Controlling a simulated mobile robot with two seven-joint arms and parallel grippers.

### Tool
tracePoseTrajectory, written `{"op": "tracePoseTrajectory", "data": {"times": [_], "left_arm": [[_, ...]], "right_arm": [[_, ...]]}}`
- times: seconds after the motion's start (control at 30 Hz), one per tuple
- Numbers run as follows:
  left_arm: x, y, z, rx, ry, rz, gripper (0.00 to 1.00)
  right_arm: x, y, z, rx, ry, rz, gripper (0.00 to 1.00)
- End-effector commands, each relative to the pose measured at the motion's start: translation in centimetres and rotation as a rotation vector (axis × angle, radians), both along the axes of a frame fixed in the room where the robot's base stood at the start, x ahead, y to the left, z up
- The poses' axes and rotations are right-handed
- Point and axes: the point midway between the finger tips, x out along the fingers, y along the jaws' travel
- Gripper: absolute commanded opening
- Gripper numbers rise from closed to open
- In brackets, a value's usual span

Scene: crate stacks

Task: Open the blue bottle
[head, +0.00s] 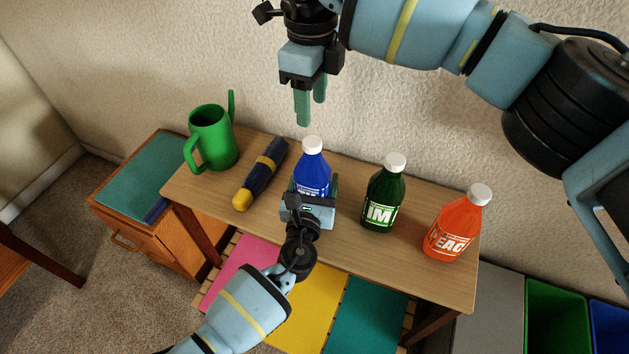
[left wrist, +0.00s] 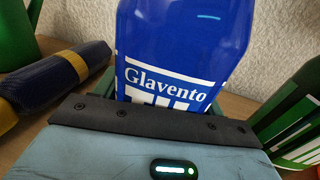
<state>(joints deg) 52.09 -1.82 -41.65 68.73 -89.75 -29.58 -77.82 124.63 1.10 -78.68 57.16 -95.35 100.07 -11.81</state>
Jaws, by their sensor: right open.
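The blue bottle (head: 312,172) stands upright on the wooden table, with its white cap (head: 312,144) on. In the left wrist view, the bottle (left wrist: 185,40) fills the middle and shows a "Glavento" label; its top is out of that view. My left gripper (head: 312,190) reaches in from the front, shut on the bottle's body with a finger at each side; its palm hides the lower part. My right gripper (head: 311,110) points down above the cap, its green fingers apart and empty, with a gap between the fingertips and the cap.
On the table, a green bottle (head: 384,195) and an orange bottle (head: 458,225) stand to the right. A blue and yellow flashlight-like object (head: 260,175) and a green watering can (head: 213,140) are to the left. The wall (head: 450,120) is close behind.

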Motion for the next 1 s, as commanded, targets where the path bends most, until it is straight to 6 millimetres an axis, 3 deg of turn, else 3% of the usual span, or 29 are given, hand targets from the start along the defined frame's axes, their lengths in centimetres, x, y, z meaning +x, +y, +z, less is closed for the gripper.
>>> {"op": "tracePoseTrajectory", "data": {"times": [0.03,0.17,0.47,1.0], "left_arm": [[0.0,0.0,0.0,0.0,0.0,0.0,0.77],[0.0,0.0,0.0,0.0,0.0,0.0,0.92],[-0.2,0.1,0.0,0.0,0.001,0.0,0.92],[-7.0,1.3,0.0,0.0,0.0,0.0,0.92]], "right_arm": [[0.0,0.0,0.0,0.0,0.0,0.0,0.5],[0.0,0.0,0.0,0.0,0.0,0.0,0.5],[0.0,0.0,0.1,0.0,-0.001,0.0,0.5],[0.0,0.0,2.1,0.0,-0.014,0.0,0.5]]}}
